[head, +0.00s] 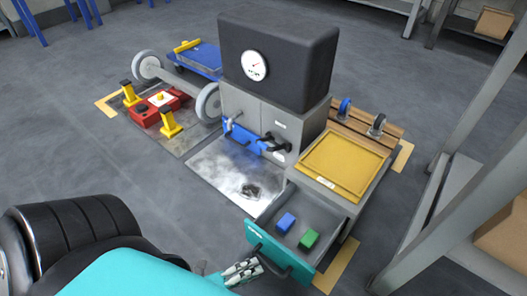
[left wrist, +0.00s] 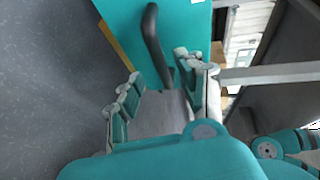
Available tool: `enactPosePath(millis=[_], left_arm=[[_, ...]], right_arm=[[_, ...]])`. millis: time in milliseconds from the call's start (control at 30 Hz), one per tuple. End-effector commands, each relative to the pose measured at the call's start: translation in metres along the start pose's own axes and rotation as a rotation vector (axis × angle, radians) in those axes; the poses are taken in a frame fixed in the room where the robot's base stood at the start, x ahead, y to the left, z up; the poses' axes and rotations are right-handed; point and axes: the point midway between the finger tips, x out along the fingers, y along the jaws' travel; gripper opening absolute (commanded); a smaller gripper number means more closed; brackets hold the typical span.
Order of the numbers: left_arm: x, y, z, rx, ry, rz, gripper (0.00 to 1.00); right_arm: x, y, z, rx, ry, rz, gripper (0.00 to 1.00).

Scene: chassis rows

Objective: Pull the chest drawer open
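The chest drawer (head: 262,212) stands pulled out of the grey chest, with a blue block (head: 286,223) and a green block (head: 309,238) inside. Its teal front (head: 292,262) carries a dark handle, best seen in the left wrist view as a black bar (left wrist: 153,42). My left gripper (head: 250,267) is at the drawer front, beside the handle. In the left wrist view its fingers (left wrist: 158,68) are spread, and the handle's lower end shows between the tips. I cannot tell whether either finger touches it. My right gripper is not in view.
A yellow tray (head: 343,166) lies on the chest top. Left of it stands a grey cabinet (head: 241,102) with a black gauge box (head: 290,50). A metal plate (head: 215,173) lies left of the drawer. Shelving posts (head: 452,150) stand close on the right.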

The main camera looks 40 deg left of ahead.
Motion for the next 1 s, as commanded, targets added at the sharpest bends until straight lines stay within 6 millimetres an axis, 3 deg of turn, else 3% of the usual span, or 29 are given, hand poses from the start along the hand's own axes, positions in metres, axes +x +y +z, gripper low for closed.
enactPosePath(millis=[200, 400, 1000], left_arm=[[-0.046, 0.001, 0.000, -0.001, -0.001, 0.003, 0.38], [-0.067, 0.001, 0.000, 0.000, -0.001, 0.001, 0.38], [-0.070, 0.000, 0.000, 0.001, 0.000, 0.000, 0.38]], right_arm=[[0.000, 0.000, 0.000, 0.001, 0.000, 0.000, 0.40], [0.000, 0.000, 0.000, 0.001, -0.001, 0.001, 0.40], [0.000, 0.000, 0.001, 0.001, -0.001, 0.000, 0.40]])
